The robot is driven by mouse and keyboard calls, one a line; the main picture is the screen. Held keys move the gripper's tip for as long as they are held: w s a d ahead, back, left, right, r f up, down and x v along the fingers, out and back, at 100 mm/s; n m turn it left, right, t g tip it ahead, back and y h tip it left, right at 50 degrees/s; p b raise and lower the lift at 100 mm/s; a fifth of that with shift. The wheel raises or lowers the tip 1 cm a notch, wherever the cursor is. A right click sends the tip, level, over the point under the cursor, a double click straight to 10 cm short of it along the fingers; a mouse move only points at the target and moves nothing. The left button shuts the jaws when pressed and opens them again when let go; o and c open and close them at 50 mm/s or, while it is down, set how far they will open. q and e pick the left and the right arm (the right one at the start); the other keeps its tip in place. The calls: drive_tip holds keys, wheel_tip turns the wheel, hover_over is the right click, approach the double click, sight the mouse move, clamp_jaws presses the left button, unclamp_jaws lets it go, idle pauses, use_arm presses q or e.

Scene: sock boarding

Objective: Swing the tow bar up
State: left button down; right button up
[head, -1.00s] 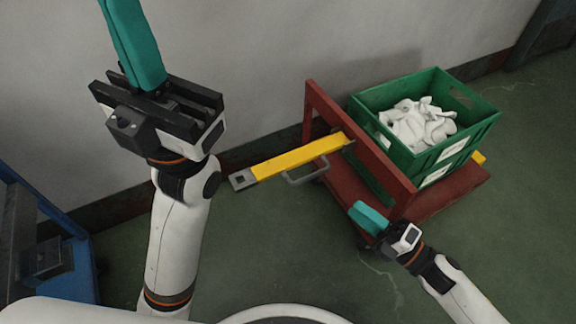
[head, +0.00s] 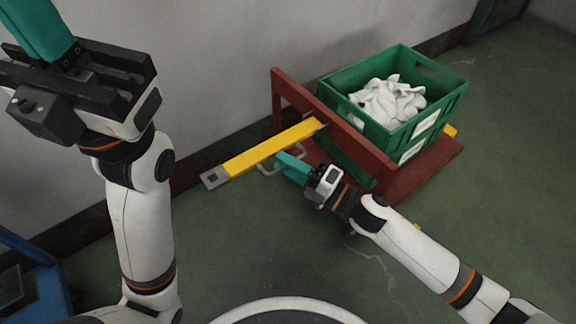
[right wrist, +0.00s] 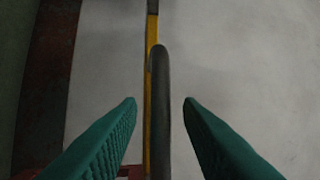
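The yellow tow bar (head: 262,151) sticks out to the left from the red cart (head: 352,138), low and near the wall, with a grey end block (head: 214,178). A grey loop handle (head: 267,173) is on its near side. My right gripper (head: 290,166) is at the handle. In the right wrist view my right gripper (right wrist: 160,101) is open, its teal fingers apart on either side of the handle (right wrist: 162,115), with gaps to both. The yellow bar (right wrist: 151,35) shows behind it. My left gripper (head: 35,30) is raised at upper left, cut off by the frame edge, away from the bar.
A green crate (head: 345,108) of white socks (head: 390,100) stands on the cart. The grey wall (head: 200,75) runs close behind the bar. A blue frame (head: 40,280) stands at lower left. The green floor (head: 230,250) in front is clear.

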clamp_jaws()
drive_tip(key=shift+r, duration=0.1)
idle(0.3)
